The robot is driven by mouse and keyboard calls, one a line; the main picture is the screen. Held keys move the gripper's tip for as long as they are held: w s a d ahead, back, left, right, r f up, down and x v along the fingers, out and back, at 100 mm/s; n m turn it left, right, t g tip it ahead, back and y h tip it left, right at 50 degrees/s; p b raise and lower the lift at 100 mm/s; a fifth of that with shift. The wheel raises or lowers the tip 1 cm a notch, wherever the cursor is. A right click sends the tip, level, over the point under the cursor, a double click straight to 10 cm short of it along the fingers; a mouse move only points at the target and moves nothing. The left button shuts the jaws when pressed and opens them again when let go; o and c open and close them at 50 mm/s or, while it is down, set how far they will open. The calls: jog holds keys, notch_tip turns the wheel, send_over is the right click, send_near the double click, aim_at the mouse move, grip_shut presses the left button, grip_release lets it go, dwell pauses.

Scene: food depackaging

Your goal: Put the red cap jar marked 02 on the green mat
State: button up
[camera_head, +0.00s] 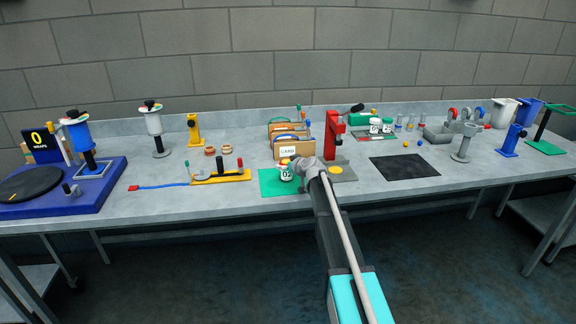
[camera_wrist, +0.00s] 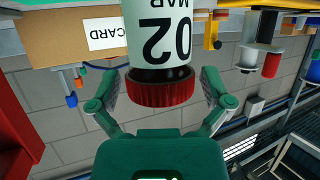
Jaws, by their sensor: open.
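The red cap jar marked 02 (camera_head: 286,174) stands on the green mat (camera_head: 270,188), near the front edge of the table. In the wrist view, which looks upside down, the jar (camera_wrist: 160,28) shows its white label with "02" and "MAR", and its red cap lies between my fingers. My gripper (camera_wrist: 160,86) is open, with a finger on each side of the cap and visible gaps. In the head view my gripper (camera_head: 298,166) is at the jar's upper right and partly covers it.
A wooden box with a card (camera_head: 289,150) stands behind the mat. A red press (camera_head: 333,135) stands behind my arm. A grey plate with a yellow disc (camera_head: 345,172) and a black mat (camera_head: 404,167) lie to the right. A yellow lever fixture (camera_head: 222,176) is left.

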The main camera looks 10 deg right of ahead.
jog(key=shift+r, duration=0.1)
jog(key=shift+s+r, duration=0.1)
jog(key=shift+r, duration=0.05)
jog(key=p+v, duration=0.4)
jog(key=v, duration=0.7)
jog(key=shift+s+d+p, duration=0.2)
jog(key=shift+s+p, duration=0.1)
jog(key=shift+s, duration=0.05)
jog(key=shift+r, duration=0.1)
dwell(0.4)
jog(key=s+a+f+g, duration=0.4)
jog(key=s+a+f, duration=0.1)
jog(key=s, duration=0.5)
jog(key=s+f+m+g+h, duration=0.2)
jog(key=s+f+g, duration=0.1)
jog(key=s, duration=0.9)
jog(key=s+d+f+m+g+h, duration=0.1)
jog(key=s+g, duration=0.4)
jog(key=s, duration=0.8)
notch_tip(320, 180, down, 3)
jog(key=shift+r+m+g+h, duration=0.1)
jog(key=shift+m+g+h, duration=0.3)
jog(key=shift+m+h, duration=0.6)
